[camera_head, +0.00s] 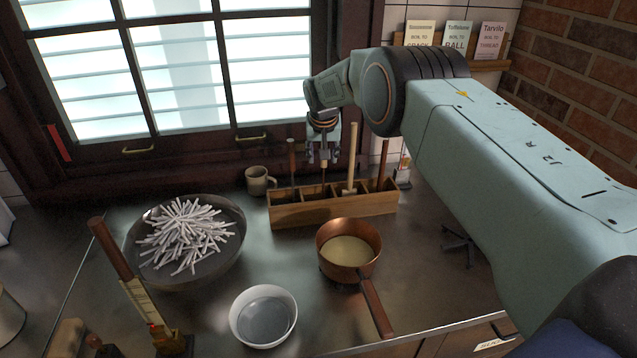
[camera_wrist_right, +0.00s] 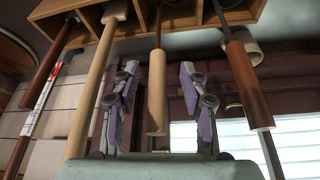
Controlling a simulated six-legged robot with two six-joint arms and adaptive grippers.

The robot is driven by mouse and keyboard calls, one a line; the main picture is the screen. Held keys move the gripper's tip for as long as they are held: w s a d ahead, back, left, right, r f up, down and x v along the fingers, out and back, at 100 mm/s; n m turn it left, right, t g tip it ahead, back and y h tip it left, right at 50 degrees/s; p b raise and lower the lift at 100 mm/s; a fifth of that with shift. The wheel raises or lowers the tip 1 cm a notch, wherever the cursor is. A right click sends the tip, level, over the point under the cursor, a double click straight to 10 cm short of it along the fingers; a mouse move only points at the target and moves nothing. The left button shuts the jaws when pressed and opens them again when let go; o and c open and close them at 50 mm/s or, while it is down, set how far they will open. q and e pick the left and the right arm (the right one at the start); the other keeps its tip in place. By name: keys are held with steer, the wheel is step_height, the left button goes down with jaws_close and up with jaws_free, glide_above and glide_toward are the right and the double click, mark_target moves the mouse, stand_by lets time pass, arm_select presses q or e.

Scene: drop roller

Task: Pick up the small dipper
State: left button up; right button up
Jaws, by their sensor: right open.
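The small dipper with a short pale wooden handle (camera_wrist_right: 157,95) stands in the wooden rack. In the head view its thin lower shaft (camera_head: 323,174) shows below my fingers. Its lower end is hidden inside the rack. My right gripper (camera_head: 323,156) is above the rack, pointing down. In the right wrist view the fingers of the gripper (camera_wrist_right: 158,78) are open, one on each side of the pale handle, with visible gaps. The wooden rack (camera_head: 335,211) has several compartments and stands near the window. My left gripper is not in view.
Close beside the dipper stand a dark handle (camera_head: 291,160) and a taller pale handle (camera_head: 352,158); another dark handle (camera_head: 383,158) is further right. A mug (camera_head: 257,181), a pan of white sticks (camera_head: 150,262), a white bowl (camera_head: 236,322) and a copper saucepan (camera_head: 330,233) stand around.

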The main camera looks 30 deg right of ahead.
steer(key=shift+d, duration=0.1)
steer(key=shift+d+f, duration=0.1)
steer(key=shift+d, duration=0.1)
steer(key=c, duration=0.3)
steer(key=shift+a, duration=0.25)
steer(key=c, duration=0.6)
steer(key=shift+d, duration=0.1)
jaws_close()
